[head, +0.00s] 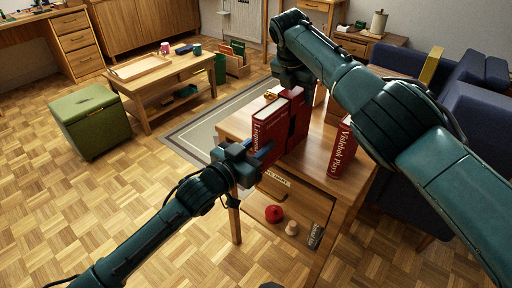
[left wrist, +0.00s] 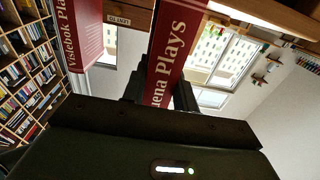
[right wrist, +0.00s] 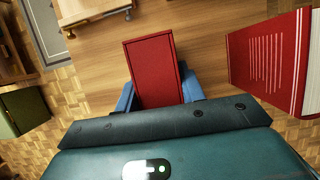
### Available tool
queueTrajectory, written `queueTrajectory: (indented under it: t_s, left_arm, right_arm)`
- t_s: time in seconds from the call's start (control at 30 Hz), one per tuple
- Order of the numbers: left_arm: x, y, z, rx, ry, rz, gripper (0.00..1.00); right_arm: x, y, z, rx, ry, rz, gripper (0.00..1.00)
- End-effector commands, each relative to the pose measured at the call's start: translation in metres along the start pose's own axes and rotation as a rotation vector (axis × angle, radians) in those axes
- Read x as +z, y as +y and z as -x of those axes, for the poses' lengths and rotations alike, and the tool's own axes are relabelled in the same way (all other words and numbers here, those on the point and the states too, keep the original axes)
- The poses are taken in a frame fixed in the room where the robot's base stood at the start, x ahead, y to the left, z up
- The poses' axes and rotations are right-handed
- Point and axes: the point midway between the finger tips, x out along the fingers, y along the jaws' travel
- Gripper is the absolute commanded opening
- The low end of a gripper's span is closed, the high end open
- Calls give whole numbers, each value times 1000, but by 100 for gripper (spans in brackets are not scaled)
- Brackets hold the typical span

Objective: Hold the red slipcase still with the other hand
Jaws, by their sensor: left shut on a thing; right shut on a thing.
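The red slipcase (head: 299,112) stands upright on the small wooden table. In the right wrist view the slipcase (right wrist: 153,72) shows as a red box with a raised rim between the blue fingers. My right gripper (head: 291,84) is over it from above, shut on it. I cannot tell whether the volume is partly inside the slipcase.
Another red book, "Plays" (head: 343,152), stands at the table's right edge. A small gold object (head: 270,96) is near the table's back. A blue sofa (head: 470,110) is at the right.

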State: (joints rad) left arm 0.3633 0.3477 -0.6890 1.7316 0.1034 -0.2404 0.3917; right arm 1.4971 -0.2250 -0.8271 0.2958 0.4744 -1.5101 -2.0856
Motion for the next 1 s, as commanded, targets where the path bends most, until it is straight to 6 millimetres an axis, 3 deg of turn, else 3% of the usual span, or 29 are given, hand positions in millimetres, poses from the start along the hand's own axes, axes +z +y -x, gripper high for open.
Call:
queueTrajectory:
  t_s: [1.0]
  left_arm:
    - [-3,1,-41,2,6,-1,0]
  right_arm:
    - [0,0,0,0,0,0,14]
